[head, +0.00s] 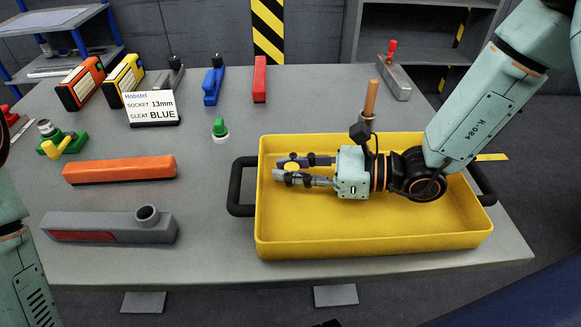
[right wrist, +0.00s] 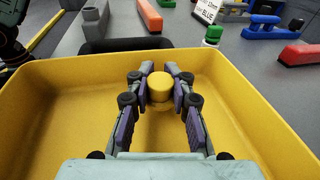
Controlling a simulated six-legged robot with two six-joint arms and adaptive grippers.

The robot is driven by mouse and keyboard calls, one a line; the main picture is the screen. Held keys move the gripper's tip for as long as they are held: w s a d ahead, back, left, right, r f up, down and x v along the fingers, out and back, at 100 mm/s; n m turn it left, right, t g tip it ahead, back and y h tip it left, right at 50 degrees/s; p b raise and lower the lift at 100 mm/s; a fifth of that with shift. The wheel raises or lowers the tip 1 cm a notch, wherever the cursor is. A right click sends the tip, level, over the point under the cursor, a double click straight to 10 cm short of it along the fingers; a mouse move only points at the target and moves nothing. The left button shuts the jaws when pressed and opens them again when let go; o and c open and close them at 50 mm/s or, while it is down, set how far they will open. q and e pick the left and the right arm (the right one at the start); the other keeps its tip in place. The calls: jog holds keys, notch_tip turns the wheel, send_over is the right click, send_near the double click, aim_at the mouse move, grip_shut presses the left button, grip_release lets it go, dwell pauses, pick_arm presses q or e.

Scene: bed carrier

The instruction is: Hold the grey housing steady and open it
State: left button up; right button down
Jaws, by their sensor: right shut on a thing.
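The grey housing (head: 105,228) lies on the table at the front left, with a red panel on its front side and a round collar on its right end. Part of it shows at the top of the right wrist view (right wrist: 92,22). No gripper touches it. My right gripper (head: 282,170) is over the yellow tray (head: 375,246), pointing left.
An orange bar (head: 120,170) lies behind the housing. A green and yellow fitting (head: 62,143) and a green-and-white piece (head: 220,130) stand farther back. A sign (head: 151,108) reads "SOCKET 13mm, CLEAT BLUE". Blue (head: 213,86) and red (head: 260,79) parts lie at the back.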

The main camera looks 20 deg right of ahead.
jog(key=shift+w+d+f+b, duration=0.1)
jog(key=shift+d+f+b, duration=0.1)
jog(key=shift+f+b, duration=0.3)
jog(key=shift+a, duration=0.1)
jog(key=c, duration=1.6)
grip_release()
jog(key=o, duration=0.4)
jog(key=shift+o, duration=0.2)
jog(key=shift+r, duration=0.1)
